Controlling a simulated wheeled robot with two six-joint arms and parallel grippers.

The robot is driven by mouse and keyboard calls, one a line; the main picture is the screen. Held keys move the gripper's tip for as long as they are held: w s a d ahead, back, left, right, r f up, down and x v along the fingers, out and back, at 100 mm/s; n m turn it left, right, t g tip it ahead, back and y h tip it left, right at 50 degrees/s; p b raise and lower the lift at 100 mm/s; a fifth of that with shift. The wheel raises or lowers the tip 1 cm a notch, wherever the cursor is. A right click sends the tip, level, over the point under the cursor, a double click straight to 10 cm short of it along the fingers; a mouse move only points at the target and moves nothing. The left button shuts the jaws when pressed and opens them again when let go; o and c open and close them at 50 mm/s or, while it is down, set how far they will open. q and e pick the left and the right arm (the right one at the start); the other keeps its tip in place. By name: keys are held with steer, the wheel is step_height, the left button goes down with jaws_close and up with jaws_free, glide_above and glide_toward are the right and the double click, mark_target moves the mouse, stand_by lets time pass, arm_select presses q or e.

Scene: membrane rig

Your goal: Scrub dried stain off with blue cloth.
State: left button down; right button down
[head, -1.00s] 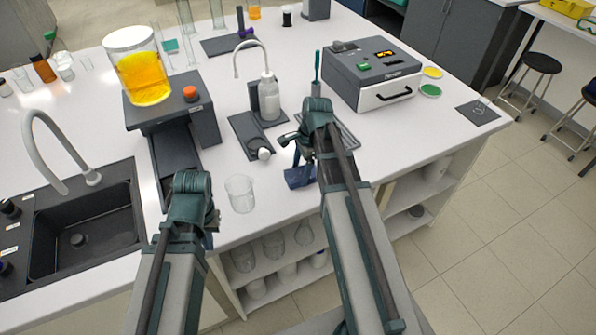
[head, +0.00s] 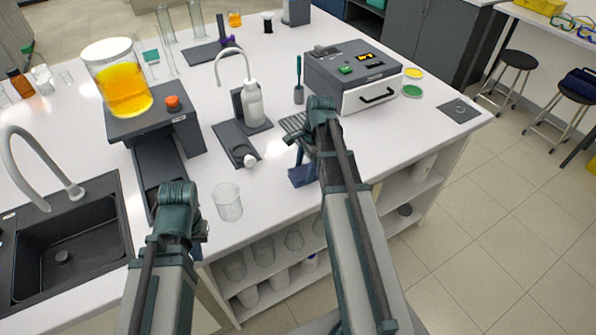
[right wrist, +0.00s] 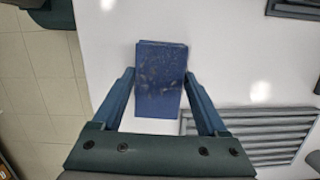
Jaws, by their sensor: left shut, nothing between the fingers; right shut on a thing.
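The blue cloth (head: 301,176) is a small folded dark-blue pad at the front edge of the white counter. In the right wrist view the cloth (right wrist: 162,78) shows brownish marks and sits between the fingers. My right gripper (right wrist: 160,105) is shut on it; in the head view the gripper (head: 304,160) is partly hidden by its own wrist. My left gripper (head: 202,230) is shut and empty near the counter's front edge, below the glass beaker, mostly hidden by its arm. I cannot make out the dried stain on the counter for certain.
A glass beaker (head: 227,203) stands left of the cloth. A slatted grey rack (head: 294,124) lies just behind my right wrist. A white bottle (head: 252,106), a grey device (head: 352,78) and a sink (head: 70,232) stand around.

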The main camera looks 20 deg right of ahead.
mark_target(294, 176)
steer(key=shift+w+d, duration=0.1)
steer(key=shift+d, duration=0.5)
arm_select(q)
steer(key=shift+f, duration=0.1)
arm_select(e)
steer(key=shift+f, duration=0.1)
arm_select(q)
steer(key=shift+s, duration=0.1)
arm_select(e)
steer(key=shift+a, duration=0.1)
steer(key=shift+a, duration=0.1)
steer(key=shift+s+a, duration=0.3)
steer(key=shift+a, duration=1.7)
arm_select(q)
steer(key=shift+r, duration=0.2)
arm_select(e)
steer(key=shift+a+r, duration=0.2)
steer(key=shift+a, duration=1.7)
